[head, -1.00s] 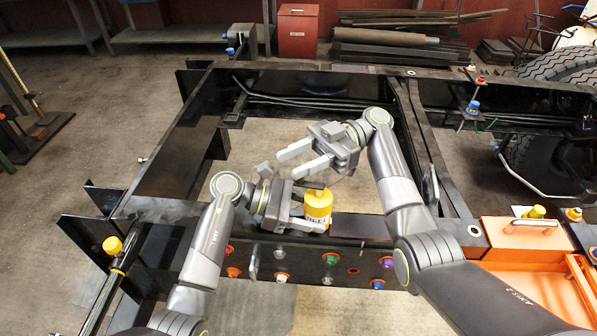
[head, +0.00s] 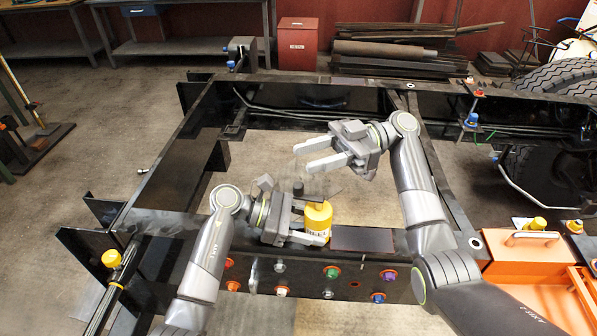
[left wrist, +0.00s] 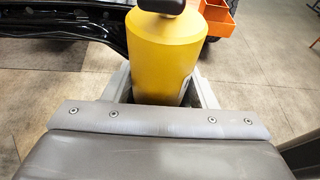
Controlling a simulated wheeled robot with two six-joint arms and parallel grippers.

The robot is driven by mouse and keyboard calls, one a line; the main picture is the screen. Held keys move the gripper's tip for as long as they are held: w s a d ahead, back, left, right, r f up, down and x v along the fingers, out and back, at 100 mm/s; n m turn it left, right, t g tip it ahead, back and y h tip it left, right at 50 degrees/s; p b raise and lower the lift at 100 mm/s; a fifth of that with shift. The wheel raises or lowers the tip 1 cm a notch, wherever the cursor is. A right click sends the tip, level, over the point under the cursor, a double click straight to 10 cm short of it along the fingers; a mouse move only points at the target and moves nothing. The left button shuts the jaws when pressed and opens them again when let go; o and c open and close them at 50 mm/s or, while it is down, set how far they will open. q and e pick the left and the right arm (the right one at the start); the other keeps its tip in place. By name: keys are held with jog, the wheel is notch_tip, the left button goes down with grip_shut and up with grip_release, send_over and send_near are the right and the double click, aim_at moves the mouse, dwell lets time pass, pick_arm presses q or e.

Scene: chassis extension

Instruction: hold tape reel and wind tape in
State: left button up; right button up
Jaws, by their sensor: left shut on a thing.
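The yellow tape reel (head: 318,214) has a label low on its side and a dark knob or crank on top. It stands upright near the front rail of the black chassis frame. My left gripper (head: 318,226) is shut on the reel from the left. In the left wrist view the yellow body of the reel (left wrist: 165,55) fills the space between the fingers, with the dark knob at the top edge. My right gripper (head: 325,155) is open and empty, above and behind the reel. No loose tape can be made out.
The black chassis rail (head: 165,185) surrounds an open gap showing the floor. Coloured bolts line the front plate (head: 310,278). An orange toolbox (head: 525,255) stands at the right. A dark flat plate (head: 362,239) lies right of the reel.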

aim_at(299, 185)
jog(key=d+f+m+t+y, duration=0.2)
jog(key=d+f+m+t, duration=0.2)
jog(key=d+f+t, duration=0.4)
jog(key=shift+g, duration=0.8)
jog(key=a, duration=0.3)
jog(key=a+r, duration=0.1)
jog(key=a, duration=0.3)
jog(key=s+a, duration=0.1)
jog(key=a, duration=0.2)
jog(key=shift+a+r, duration=0.15)
jog(key=shift+a, duration=0.2)
grip_shut()
jog(key=shift+s, duration=0.1)
